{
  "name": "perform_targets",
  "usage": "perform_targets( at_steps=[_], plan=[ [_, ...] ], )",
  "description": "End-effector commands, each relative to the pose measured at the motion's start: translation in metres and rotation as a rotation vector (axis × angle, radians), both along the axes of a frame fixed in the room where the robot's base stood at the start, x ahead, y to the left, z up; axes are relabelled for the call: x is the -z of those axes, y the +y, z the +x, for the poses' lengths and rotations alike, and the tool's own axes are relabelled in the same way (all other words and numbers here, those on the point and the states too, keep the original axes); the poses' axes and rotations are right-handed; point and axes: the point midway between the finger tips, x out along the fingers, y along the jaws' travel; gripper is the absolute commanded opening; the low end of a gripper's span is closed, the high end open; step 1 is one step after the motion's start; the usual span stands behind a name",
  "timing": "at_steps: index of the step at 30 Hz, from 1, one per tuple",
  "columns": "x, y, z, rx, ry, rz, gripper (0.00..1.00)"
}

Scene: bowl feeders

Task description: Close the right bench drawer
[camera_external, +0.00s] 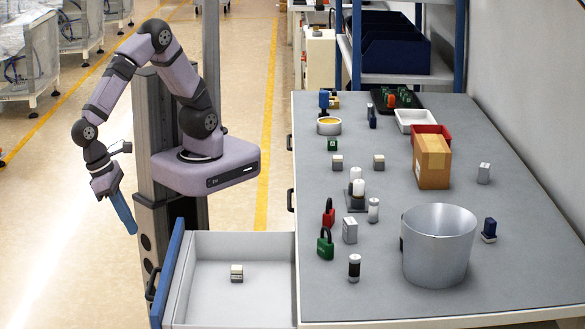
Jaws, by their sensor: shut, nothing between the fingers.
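A bench drawer (240,246) stands pulled out to the left from the near end of the grey bench. Its blue front panel (172,270) carries a dark handle (152,284) on the outer side. A small block with a pale top and dark band (237,273) lies inside the drawer, near its middle. My gripper (131,229) hangs left of my base, above and beyond the drawer front as seen here, with its blue fingers pointing down. It is shut, empty and apart from the handle.
Two more dark handles, a far one (289,142) and a middle one (290,200), show on the bench side. A metal bowl (438,245), cardboard box (431,162), padlocks and small parts stand on the bench top (400,302). Floor left of the drawer is clear.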

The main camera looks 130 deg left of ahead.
Motion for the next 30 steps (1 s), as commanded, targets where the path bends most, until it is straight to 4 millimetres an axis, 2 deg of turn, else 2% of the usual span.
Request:
perform_targets(
  at_steps=[6, 11, 17, 27, 30],
  plan=[
    [0.002, -0.001, -0.002, 0.011, -0.001, 0.004, 0.00],
    [0.011, 0.003, 0.001, 0.009, 0.000, 0.005, 0.00],
    [0.037, 0.011, 0.009, 0.008, 0.000, 0.007, 0.00],
    [0.094, 0.027, 0.025, 0.007, 0.001, 0.006, 0.00],
    [0.092, 0.036, 0.035, 0.004, 0.000, 0.002, 0.00]
  ],
)
